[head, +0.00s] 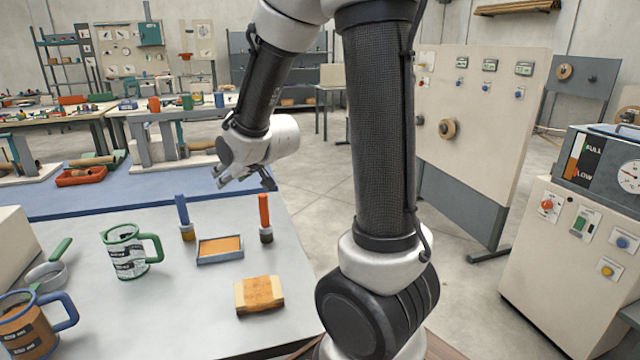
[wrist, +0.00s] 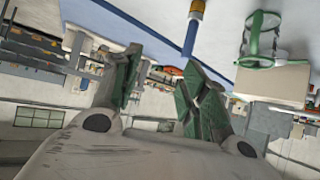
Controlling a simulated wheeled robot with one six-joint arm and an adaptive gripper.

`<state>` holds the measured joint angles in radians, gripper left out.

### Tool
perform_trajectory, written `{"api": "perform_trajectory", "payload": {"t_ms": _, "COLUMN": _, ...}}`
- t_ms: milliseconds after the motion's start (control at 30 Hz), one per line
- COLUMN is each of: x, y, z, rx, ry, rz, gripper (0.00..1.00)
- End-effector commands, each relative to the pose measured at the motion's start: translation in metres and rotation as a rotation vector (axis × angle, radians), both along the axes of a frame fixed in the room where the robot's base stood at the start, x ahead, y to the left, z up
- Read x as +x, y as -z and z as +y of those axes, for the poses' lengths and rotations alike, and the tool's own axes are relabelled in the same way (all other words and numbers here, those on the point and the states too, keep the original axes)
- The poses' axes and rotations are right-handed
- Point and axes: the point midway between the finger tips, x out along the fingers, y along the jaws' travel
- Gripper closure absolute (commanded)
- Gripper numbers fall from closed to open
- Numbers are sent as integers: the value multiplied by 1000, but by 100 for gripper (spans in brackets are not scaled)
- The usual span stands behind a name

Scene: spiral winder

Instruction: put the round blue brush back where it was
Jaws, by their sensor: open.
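The round blue brush (head: 183,212) stands upright on the grey table, blue handle up and brownish head down, left of a small tray. My gripper (head: 244,183) is open and empty, up and to the right of the brush in the head view, tilted over the table. In the wrist view the picture is upside down; the blue brush (wrist: 191,35) shows beyond my open fingers (wrist: 160,88), its handle end near the right finger. I cannot tell the exact gap, but the brush is not gripped.
An orange-handled brush (head: 265,220) stands right of the small tray (head: 203,261) with an orange filling. A tan block (head: 259,294) lies in front. The table's front middle is clear.

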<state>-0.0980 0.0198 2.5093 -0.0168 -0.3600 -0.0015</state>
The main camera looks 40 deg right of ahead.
Motion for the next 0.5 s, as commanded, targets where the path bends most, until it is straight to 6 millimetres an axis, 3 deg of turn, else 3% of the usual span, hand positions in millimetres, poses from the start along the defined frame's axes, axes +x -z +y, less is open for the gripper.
{"api": "perform_trajectory", "payload": {"t_ms": 33, "x": -18, "y": -16, "z": -7, "rx": -3, "ry": 13, "rz": 36, "gripper": 56}}
{"api": "perform_trajectory", "payload": {"t_ms": 200, "x": -101, "y": -42, "z": -28, "rx": -16, "ry": 53, "rz": 225, "gripper": 56}}
{"api": "perform_trajectory", "payload": {"t_ms": 400, "x": -211, "y": -61, "z": -44, "rx": -20, "ry": 92, "rz": 435, "gripper": 56}}
{"api": "perform_trajectory", "payload": {"t_ms": 500, "x": -254, "y": -65, "z": -48, "rx": -20, "ry": 103, "rz": 511, "gripper": 56}}
